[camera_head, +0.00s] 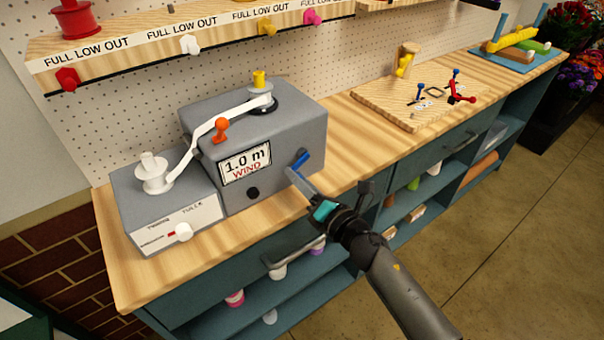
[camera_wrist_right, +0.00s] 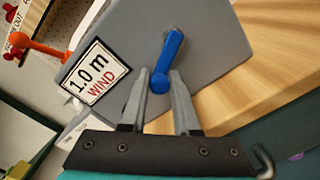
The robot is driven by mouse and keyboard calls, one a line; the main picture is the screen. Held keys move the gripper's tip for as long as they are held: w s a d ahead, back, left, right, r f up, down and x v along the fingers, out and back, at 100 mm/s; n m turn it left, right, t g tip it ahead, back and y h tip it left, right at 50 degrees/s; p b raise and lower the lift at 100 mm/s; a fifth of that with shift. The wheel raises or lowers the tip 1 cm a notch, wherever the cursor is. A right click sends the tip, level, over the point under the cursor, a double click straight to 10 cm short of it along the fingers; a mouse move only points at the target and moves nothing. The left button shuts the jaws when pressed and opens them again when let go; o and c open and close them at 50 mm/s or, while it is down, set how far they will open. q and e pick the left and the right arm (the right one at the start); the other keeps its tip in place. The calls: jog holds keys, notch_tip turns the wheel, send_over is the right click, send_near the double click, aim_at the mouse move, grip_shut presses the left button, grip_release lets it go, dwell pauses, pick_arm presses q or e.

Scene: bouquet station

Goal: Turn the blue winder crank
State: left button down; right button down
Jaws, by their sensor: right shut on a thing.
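The blue winder crank (camera_head: 301,160) is on the front of the grey winder box (camera_head: 300,115), right of its "1.0 m WIND" display (camera_head: 245,164). My right gripper (camera_head: 292,172) reaches in from the lower right and is shut on the crank's blue handle. In the right wrist view the blue crank (camera_wrist_right: 169,62) has its lower end between the two grey fingers of my right gripper (camera_wrist_right: 160,82), and its upper end meets the box. My left gripper is not in view.
A smaller grey box with a white spool (camera_head: 153,172) stands left of the winder, and a white ribbon (camera_head: 205,128) runs between them. An orange lever (camera_head: 220,127) is on the winder. A drawer handle (camera_head: 290,256) juts below the counter edge. Bare counter (camera_head: 350,135) lies to the right.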

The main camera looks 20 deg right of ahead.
jog(key=r+m+p, duration=0.1)
jog(key=m, duration=0.1)
jog(key=r+m+p, duration=0.2)
jog(key=m, duration=0.1)
jog(key=shift+a+m, duration=0.3)
jog(key=shift+w+d+r+m+p, duration=0.15)
jog(key=shift+r+m+p, duration=0.25)
jog(key=shift+m+p, duration=0.55)
jog(key=shift+d+r+m+p, duration=0.15)
jog(key=shift+r+m+p, duration=0.4)
jog(key=shift+m, duration=0.7)
jog(key=shift+f, duration=0.1)
jog(key=c, duration=1.1)
grip_release()
jog(key=o, duration=0.4)
jog(key=shift+f, duration=0.2)
jog(key=shift+f, duration=0.1)
